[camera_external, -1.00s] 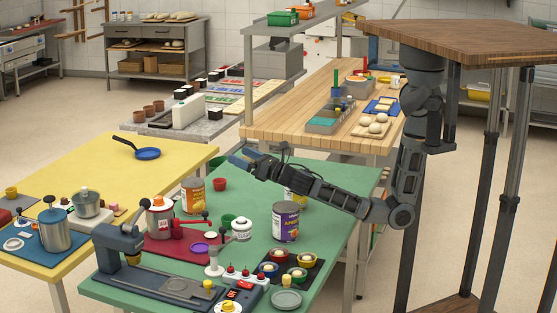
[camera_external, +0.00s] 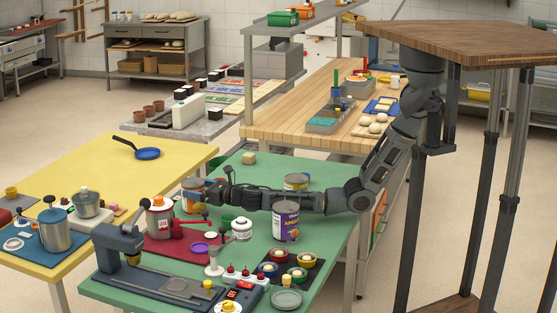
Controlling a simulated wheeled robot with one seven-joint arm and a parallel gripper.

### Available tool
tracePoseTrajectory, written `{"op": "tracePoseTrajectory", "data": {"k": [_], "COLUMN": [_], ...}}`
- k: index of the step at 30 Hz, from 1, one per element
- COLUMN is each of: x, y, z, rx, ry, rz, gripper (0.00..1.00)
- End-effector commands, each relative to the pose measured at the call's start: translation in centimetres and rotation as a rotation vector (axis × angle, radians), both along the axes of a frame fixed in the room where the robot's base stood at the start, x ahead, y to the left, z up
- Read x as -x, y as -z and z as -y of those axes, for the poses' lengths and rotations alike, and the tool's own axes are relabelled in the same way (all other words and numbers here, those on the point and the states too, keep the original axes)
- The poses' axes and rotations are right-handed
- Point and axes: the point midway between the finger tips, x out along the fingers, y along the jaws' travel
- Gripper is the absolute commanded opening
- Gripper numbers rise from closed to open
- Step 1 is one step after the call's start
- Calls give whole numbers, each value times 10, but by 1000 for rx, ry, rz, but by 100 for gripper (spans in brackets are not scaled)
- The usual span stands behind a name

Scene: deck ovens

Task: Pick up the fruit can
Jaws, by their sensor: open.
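Several large cans stand upright on the green table (camera_external: 330,178). One with an orange-yellow label (camera_external: 190,204) is at the left, partly hidden by my gripper. One with a purple and yellow label (camera_external: 286,226) stands at the front right, below my forearm. A third can (camera_external: 296,179) stands behind my forearm, its lower part hidden. The lettering is too small to tell for sure which is the fruit can. My gripper (camera_external: 207,191) is open, low over the table, at the right side of the orange-yellow can. I cannot tell whether the can lies between the fingers.
A white sugar jar (camera_external: 242,230) and a green cup (camera_external: 226,221) stand just in front of my gripper. A red-and-silver canister (camera_external: 160,218) stands on a red mat left of it. A small tan block (camera_external: 249,158) lies behind. A dark press (camera_external: 120,250) fills the front left.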

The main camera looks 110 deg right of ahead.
Motion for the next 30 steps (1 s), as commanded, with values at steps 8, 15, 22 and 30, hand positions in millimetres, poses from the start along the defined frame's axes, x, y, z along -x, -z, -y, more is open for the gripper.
{"op": "tracePoseTrajectory", "data": {"k": [8, 15, 22, 30], "x": [-16, -17, -17, -17], "y": [0, 0, 0, 0], "z": [16, 17, 17, 17], "rx": [1, -1, -1, 0], "ry": [0, -1, -1, -1], "rz": [1, 1, 1, 0], "gripper": [100, 100, 82, 56]}}
